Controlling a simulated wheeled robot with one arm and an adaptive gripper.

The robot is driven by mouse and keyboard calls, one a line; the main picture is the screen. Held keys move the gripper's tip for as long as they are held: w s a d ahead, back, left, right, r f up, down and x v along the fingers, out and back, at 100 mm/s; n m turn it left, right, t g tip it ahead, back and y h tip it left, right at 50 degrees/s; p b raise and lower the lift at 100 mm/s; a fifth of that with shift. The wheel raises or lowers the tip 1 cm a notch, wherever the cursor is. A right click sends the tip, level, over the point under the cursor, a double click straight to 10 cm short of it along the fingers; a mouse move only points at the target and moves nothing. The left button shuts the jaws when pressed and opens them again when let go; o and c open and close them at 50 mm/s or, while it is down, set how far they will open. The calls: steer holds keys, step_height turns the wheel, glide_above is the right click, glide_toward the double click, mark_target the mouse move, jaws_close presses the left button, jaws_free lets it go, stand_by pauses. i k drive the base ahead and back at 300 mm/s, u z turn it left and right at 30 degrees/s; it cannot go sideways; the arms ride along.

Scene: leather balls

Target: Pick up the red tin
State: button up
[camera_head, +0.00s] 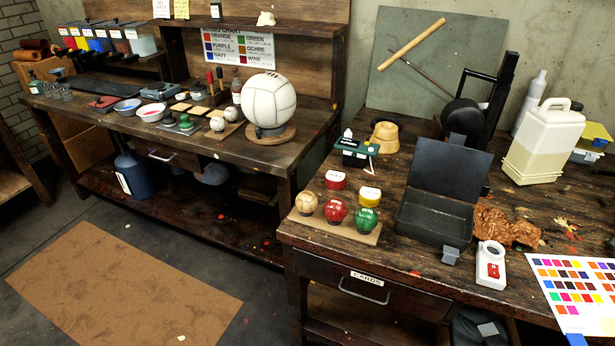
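A small round red tin (335,180) with a pale label stands on the right-hand workbench, near its left side. A similar yellow tin (369,196) stands just to its right and slightly nearer, with a small gap. In front of the red tin, a wooden board (352,233) holds a tan ball (306,202), a red ball (336,211) and a green ball (367,221). The red tin's top and front are mostly visible. My gripper is not in view.
A dark green box (355,152) stands behind the tins. An open dark metal box (433,221) stands to their right. Farther right are a crumpled brown leather piece (507,226), a white device (491,264) and a large jug (543,145). Open floor lies at lower left.

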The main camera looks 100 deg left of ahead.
mark_target(334, 179)
steer(key=u, duration=3.75)
steer(key=i, duration=0.5)
steer(key=u, duration=0.9)
steer(key=i, duration=1)
steer(key=z, duration=0.35)
